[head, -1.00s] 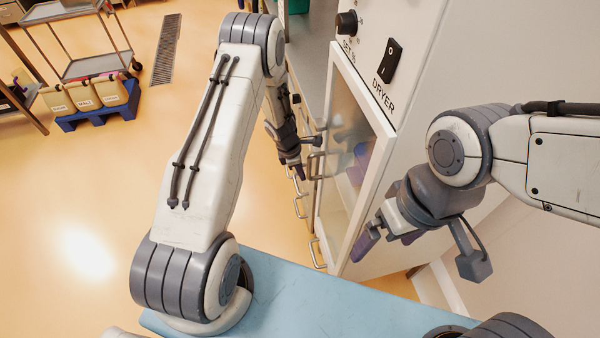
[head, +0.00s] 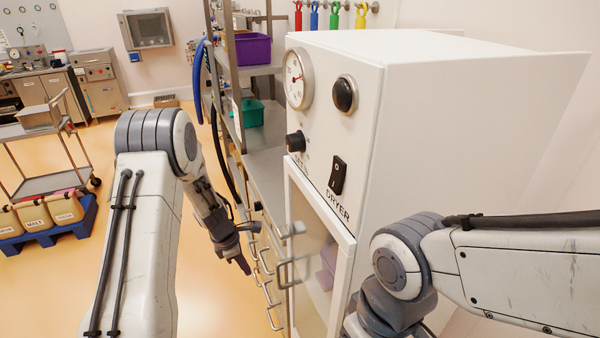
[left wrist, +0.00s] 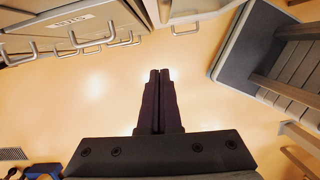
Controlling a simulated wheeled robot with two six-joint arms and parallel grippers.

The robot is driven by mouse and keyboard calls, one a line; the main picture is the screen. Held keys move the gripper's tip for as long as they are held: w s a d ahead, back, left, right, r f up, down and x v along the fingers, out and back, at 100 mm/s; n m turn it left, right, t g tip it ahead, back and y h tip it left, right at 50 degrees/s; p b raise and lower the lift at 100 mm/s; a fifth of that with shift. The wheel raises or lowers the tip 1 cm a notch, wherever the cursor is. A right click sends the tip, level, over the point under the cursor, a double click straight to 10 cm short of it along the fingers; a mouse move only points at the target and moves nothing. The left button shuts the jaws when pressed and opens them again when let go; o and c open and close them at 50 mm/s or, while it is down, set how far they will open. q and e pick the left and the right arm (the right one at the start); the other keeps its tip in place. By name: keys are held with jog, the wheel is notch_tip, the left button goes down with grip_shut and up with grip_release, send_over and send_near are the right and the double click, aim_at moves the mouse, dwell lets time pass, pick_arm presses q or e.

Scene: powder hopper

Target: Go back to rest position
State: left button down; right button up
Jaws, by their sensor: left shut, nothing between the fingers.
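My left gripper (head: 243,266) points down in front of the drawer handles, left of the dryer, in the head view. In the left wrist view its dark fingers (left wrist: 160,76) are together with nothing between them, over the bare floor. My right arm (head: 520,265) comes in from the right in the head view, in front of the dryer. Its gripper is out of the picture below. The white dryer (head: 450,130) has a black switch, a knob, a gauge and a glass door (head: 315,255) that looks shut. Purple things show dimly behind the glass.
A drawer cabinet with metal handles (head: 268,290) runs beside the dryer. A shelf holds a purple bin (head: 252,50) and a green bin (head: 251,113). A cart (head: 50,184) and a blue pallet (head: 48,237) with labelled containers stand left. The floor between is clear.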

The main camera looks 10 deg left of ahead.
pick_arm(q)
jog(key=w+d+r+n+t, duration=0.2)
jog(key=w+r+n+t, duration=0.2)
jog(key=r+n, duration=0.75)
jog(key=s+a+r+n+y, duration=0.25)
jog(key=s+n, duration=0.35)
jog(key=n, duration=1.4)
jog(key=s+d+r+n+g, duration=0.2)
jog(key=s+d+r+n, duration=0.2)
jog(key=s+d, duration=0.5)
jog(key=s+d+r+n+g+h, duration=0.1)
jog(key=s+d+r+n+g, duration=0.2)
jog(key=s, duration=1.5)
jog(key=d+r+n, duration=0.1)
jog(key=d+n, duration=0.2)
jog(key=d, duration=0.4)
